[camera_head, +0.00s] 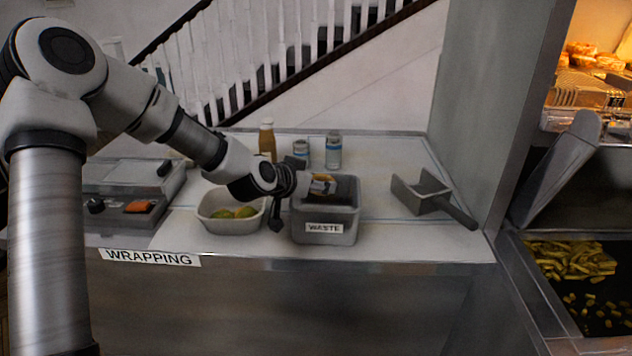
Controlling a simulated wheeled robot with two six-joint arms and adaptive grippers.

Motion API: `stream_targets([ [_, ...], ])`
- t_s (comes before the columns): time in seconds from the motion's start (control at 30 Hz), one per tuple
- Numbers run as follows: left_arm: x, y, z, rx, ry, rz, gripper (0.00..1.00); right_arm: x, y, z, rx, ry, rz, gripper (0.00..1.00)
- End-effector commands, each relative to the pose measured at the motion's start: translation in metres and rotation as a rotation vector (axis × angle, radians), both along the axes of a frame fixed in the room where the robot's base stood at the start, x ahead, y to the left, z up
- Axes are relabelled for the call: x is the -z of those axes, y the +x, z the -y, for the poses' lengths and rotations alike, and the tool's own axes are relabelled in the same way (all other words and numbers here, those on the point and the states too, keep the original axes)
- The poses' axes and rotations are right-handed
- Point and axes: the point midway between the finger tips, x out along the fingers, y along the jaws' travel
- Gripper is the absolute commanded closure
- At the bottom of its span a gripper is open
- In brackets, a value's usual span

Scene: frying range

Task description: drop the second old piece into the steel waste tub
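The steel waste tub (325,234), a grey box with a WASTE label, stands near the front edge of the wrapping counter. My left gripper (322,185) reaches in from the left and is over the tub's opening. A small golden-brown piece (321,177) shows at its fingertips, and the fingers appear closed on it. The piece is small and partly covered by the fingers. The tub's inside is dark, so I cannot tell what lies in it. My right gripper is not in view.
A pale tray (217,227) with greenish-yellow items stands just left of the tub. Bottles (333,150) stand behind it. A metal scoop (425,196) lies to the right. Chips (570,260) lie in the bay at far right. The counter between tub and scoop is clear.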

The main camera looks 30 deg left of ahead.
Motion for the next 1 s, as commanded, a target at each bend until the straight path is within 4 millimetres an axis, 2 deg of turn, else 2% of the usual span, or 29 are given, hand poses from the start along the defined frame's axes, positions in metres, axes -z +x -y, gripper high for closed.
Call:
stream_targets([
  [0.03, 0.000, 0.000, 0.000, 0.000, 0.000, 0.000, 0.34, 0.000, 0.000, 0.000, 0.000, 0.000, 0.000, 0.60],
  [0.1, 0.000, 0.000, 0.000, 0.000, 0.000, 0.000, 0.09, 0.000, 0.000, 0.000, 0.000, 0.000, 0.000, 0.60],
  [0.13, 0.000, 0.000, 0.000, 0.000, 0.000, 0.000, 0.08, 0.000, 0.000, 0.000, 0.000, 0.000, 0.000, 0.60],
  [0.5, -0.003, -0.004, -0.001, -0.003, -0.003, 0.002, 0.08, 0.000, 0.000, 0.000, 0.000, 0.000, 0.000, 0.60],
  [0.8, -0.027, -0.047, -0.001, -0.001, -0.010, 0.003, 0.08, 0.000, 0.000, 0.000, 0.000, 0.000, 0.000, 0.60],
  [1.0, -0.035, -0.064, -0.003, -0.001, -0.004, 0.001, 0.08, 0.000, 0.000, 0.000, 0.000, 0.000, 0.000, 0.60],
])
